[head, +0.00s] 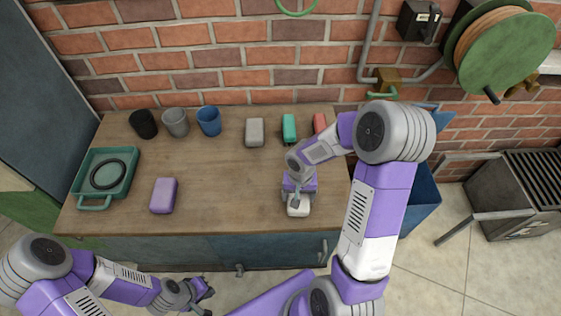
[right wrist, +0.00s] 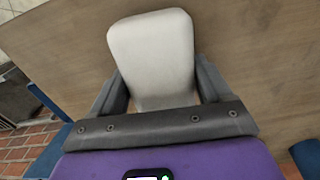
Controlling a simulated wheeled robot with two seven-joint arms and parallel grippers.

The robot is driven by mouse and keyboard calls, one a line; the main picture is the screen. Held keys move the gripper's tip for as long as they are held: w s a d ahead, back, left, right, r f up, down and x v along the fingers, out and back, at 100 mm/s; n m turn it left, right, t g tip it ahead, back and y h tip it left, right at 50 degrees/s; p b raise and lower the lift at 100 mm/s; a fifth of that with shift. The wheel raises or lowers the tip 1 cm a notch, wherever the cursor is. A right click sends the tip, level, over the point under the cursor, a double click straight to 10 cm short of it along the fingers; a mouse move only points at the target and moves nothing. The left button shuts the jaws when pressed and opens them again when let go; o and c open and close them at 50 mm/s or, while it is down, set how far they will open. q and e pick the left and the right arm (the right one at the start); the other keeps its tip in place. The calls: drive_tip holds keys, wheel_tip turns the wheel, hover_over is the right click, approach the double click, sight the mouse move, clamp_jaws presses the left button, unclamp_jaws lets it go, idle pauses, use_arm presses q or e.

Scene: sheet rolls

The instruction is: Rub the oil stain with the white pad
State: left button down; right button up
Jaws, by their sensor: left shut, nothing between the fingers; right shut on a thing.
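The white pad (head: 298,209) is near the front right of the wooden table. My right gripper (head: 297,195) is shut on it from above. In the right wrist view the white pad (right wrist: 152,50) sits between the two dark fingers of my right gripper (right wrist: 160,85). I cannot tell whether the pad touches the table top. No oil stain shows on the visible table top; the area under the pad and arm is hidden. My left gripper (head: 203,291) is shut and empty, in front of the table's front edge.
On the table (head: 225,185) are a purple block (head: 163,195), a green tray (head: 88,187) with a black ring, and black (head: 143,124), grey (head: 175,122) and blue (head: 209,121) cups. Grey (head: 254,132), green (head: 289,129) and red (head: 319,122) blocks stand at the back. The middle is clear.

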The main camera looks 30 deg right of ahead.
drive_tip(key=shift+s+a+r, duration=0.15)
drive_tip(key=shift+s+r, duration=0.05)
drive_tip(key=shift+s, duration=0.15)
wheel_tip(320, 180, up, 3)
drive_tip(key=shift+f+p, duration=0.15)
drive_tip(key=shift+p, duration=0.7)
drive_tip(key=shift+w+r+p, duration=0.15)
drive_tip(key=shift+r+p, duration=0.4)
drive_tip(key=shift+r, duration=0.15)
drive_tip(key=shift+r+p, duration=1.3)
drive_tip(key=shift+r, duration=0.6)
